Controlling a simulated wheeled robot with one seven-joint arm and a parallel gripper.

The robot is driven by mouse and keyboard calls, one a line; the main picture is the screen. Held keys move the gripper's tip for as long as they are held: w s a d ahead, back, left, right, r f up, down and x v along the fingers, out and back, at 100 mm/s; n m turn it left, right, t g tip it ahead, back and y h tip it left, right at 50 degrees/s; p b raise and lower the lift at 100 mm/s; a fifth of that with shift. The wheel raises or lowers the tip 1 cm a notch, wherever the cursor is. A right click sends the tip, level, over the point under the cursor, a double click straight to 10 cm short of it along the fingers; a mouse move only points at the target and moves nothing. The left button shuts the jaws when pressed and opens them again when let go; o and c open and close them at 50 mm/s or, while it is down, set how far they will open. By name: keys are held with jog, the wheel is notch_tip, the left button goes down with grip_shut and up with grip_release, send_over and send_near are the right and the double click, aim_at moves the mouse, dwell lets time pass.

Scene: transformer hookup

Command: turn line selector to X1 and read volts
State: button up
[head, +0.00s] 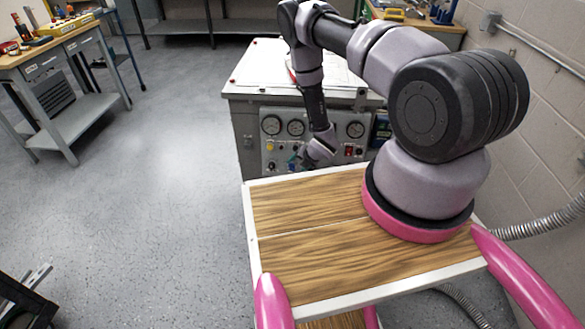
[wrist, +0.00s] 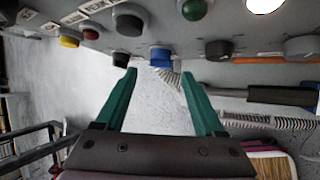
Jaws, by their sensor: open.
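My gripper (wrist: 159,73) is open, with two green fingers pointing at the control panel (wrist: 105,38). A blue knob (wrist: 160,57) shows between and just beyond the fingertips; nothing is held. A black knob (wrist: 127,54) is just left of it and a dark knob (wrist: 219,49) to its right. In the head view my gripper (head: 299,162) is at the lower part of the panel (head: 335,150), partly hidden by my wrist. The round gauges (head: 271,125) are too small to read.
The panel also carries a green button (wrist: 195,9), a yellow button (wrist: 69,40) and a dark red button (wrist: 90,33). A dark display (head: 381,130) is at the panel's right. A workbench (head: 60,50) stands far left; the floor between is clear.

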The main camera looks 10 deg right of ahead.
aim_at(292, 168)
jog(key=x, duration=0.5)
jog(key=shift+w+f, duration=0.1)
jog(key=shift+w, duration=0.05)
grip_shut()
